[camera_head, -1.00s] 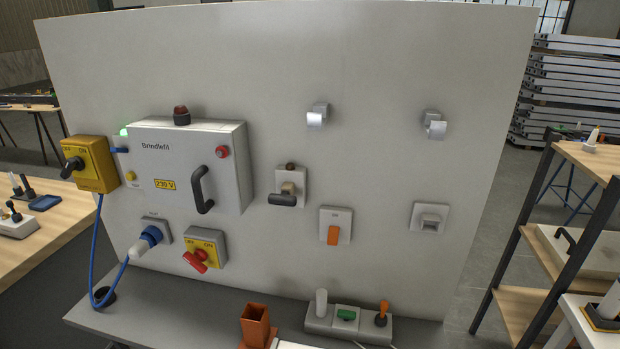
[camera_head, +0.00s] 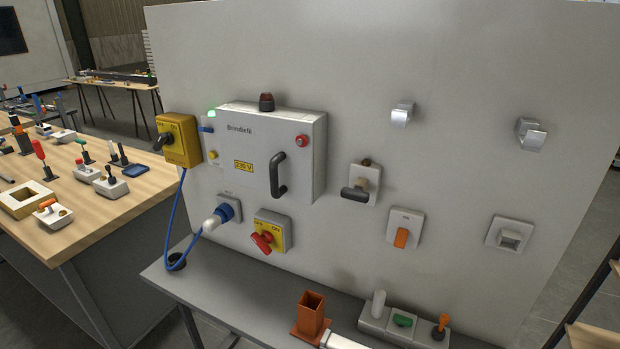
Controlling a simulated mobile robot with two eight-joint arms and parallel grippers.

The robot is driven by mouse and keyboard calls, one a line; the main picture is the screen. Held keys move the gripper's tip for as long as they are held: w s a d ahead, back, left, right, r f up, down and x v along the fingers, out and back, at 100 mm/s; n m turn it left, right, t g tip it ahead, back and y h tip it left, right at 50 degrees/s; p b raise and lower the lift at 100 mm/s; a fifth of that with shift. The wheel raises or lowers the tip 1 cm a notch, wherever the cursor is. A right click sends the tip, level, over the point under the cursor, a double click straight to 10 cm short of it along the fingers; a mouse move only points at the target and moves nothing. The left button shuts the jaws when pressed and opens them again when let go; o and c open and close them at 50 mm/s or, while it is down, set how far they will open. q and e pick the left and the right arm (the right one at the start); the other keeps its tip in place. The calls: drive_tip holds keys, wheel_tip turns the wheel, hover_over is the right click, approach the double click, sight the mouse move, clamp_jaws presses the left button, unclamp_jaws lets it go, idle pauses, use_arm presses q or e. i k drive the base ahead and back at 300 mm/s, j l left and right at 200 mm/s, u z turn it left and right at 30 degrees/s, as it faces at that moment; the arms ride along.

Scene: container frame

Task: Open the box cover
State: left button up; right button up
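The box is a grey-white cabinet (camera_head: 242,160) marked "Brindlefit" or similar, mounted on the left part of an upright grey panel. Its front cover (camera_head: 240,180) looks closed. A black bar handle (camera_head: 278,175) stands on the cover's right side. A dark red lamp (camera_head: 266,102) sits on top, and a green light (camera_head: 211,114) glows at the upper left. Neither of my grippers shows in the head view.
A yellow switch box (camera_head: 180,141) is left of the cabinet. A blue plug (camera_head: 225,212) with cable and a red rotary switch (camera_head: 264,241) are below. A grey ledge (camera_head: 250,300) carries an orange square tube (camera_head: 311,313). A wooden table (camera_head: 110,205) with tools stands at left.

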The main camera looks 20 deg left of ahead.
sight(260, 152)
drive_tip(key=u, duration=1.2)
